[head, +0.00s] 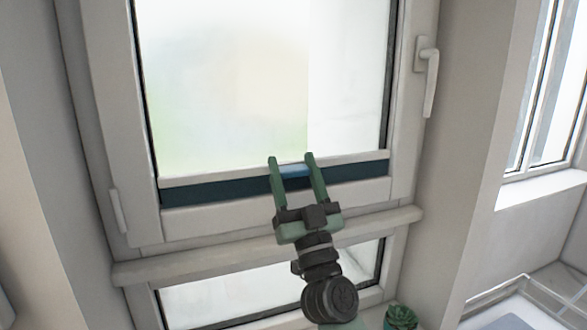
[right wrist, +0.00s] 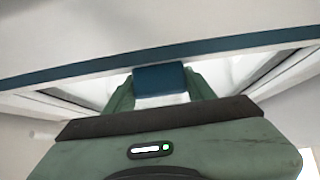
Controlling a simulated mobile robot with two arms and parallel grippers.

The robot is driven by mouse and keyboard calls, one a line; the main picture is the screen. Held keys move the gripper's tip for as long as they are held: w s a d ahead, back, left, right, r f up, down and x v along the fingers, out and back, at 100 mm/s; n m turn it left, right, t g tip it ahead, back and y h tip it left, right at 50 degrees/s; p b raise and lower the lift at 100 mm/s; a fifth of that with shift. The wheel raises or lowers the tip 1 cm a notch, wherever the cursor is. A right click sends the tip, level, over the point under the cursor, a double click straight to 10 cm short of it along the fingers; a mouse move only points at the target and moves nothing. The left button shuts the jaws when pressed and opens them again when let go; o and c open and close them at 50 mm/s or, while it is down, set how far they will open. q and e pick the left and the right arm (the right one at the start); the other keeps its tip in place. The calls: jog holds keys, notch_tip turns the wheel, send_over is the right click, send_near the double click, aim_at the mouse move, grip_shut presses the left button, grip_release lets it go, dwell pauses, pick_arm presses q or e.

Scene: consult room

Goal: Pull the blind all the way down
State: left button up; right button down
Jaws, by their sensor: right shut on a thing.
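The window (head: 220,90) fills the middle of the head view, with a bright, blurred pane. A pale rail (head: 225,176) and a dark blue band (head: 215,190) cross its lower end, just above the bottom of the frame. I cannot tell which of these belongs to the blind. My right gripper (head: 291,157) reaches up from below and is shut on a small blue pull tab (head: 294,171) near the middle of the rail. In the right wrist view, the tab (right wrist: 160,78) sits between both fingers, in front of the blue band (right wrist: 60,80). My left gripper is out of view.
A white window handle (head: 428,80) is on the right of the frame. A sill-like ledge (head: 170,268) and a lower pane (head: 230,295) are below.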

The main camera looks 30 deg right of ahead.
aim_at(294, 194)
notch_tip(294, 194, down, 4)
jog(key=shift+b, duration=1.15)
jog(key=shift+w+y, duration=0.1)
jog(key=shift+y, duration=0.2)
jog(key=shift+f, duration=0.1)
jog(key=c, duration=0.5)
grip_release()
jog(key=shift+s+a+f, duration=0.1)
jog(key=shift+s+f, duration=0.1)
jog(key=shift+s, duration=0.1)
jog(key=b+v, duration=0.3)
jog(key=v, duration=0.4)
jog(key=shift+s, duration=0.1)
